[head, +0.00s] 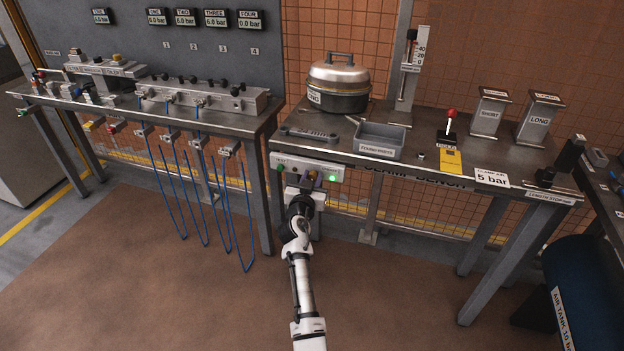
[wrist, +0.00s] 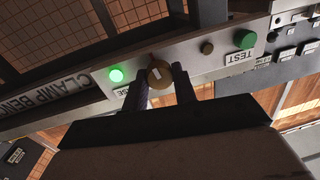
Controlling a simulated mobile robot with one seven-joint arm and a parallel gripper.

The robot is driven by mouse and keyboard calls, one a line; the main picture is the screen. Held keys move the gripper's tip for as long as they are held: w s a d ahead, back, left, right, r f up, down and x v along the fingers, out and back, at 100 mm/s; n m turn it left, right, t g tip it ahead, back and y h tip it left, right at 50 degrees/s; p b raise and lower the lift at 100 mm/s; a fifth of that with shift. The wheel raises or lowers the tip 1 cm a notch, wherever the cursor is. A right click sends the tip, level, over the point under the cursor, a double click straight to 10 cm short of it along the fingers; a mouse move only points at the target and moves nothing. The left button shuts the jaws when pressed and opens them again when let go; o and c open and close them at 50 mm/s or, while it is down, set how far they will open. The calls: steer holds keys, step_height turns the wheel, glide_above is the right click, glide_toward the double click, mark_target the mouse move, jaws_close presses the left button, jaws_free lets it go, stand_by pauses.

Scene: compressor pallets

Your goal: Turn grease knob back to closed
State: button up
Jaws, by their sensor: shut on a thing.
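The grease knob (wrist: 159,73) is a round brass-coloured knob with a pale mark on its face. It sits on the grey control panel (wrist: 215,62) at the front of the clamp bench. My gripper (wrist: 160,84) is shut on it, with one dark finger on each side. The label beside the knob is partly hidden by a finger; only its end shows. In the head view my gripper (head: 311,178) reaches the panel (head: 307,166) from below and mostly covers the knob.
A lit green lamp (wrist: 116,75) and a green TEST button (wrist: 245,39) flank the knob, with a smaller brass part (wrist: 207,48) between knob and button. On the bench above stand a grey tray (head: 380,139) and a lidded pot (head: 338,86). Blue hoses (head: 228,220) hang to the left.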

steer(key=n, duration=0.4)
steer(key=shift+a, duration=0.1)
steer(key=n+g+p, duration=0.1)
steer(key=n, duration=0.3)
steer(key=shift+n+h, duration=0.3)
steer(key=n+p, duration=0.1)
steer(key=n, duration=0.2)
steer(key=shift+a, duration=0.1)
steer(key=n+h, duration=0.1)
steer(key=n, duration=0.3)
steer(key=shift+w+g+p, duration=0.1)
steer(key=shift+g+p, duration=0.2)
steer(key=shift+p, duration=0.1)
steer(key=n+p, duration=0.1)
steer(key=n, duration=0.2)
steer(key=shift+n, duration=0.4)
steer(key=n+h+p, duration=0.1)
steer(key=n, duration=0.3)
steer(key=n+p, duration=0.2)
steer(key=n, duration=0.3)
steer(key=shift+f, duration=0.1)
steer(key=shift+f+n+h+p, duration=0.1)
steer(key=shift+n+h+p, duration=0.4)
steer(key=shift+n, duration=1.2)
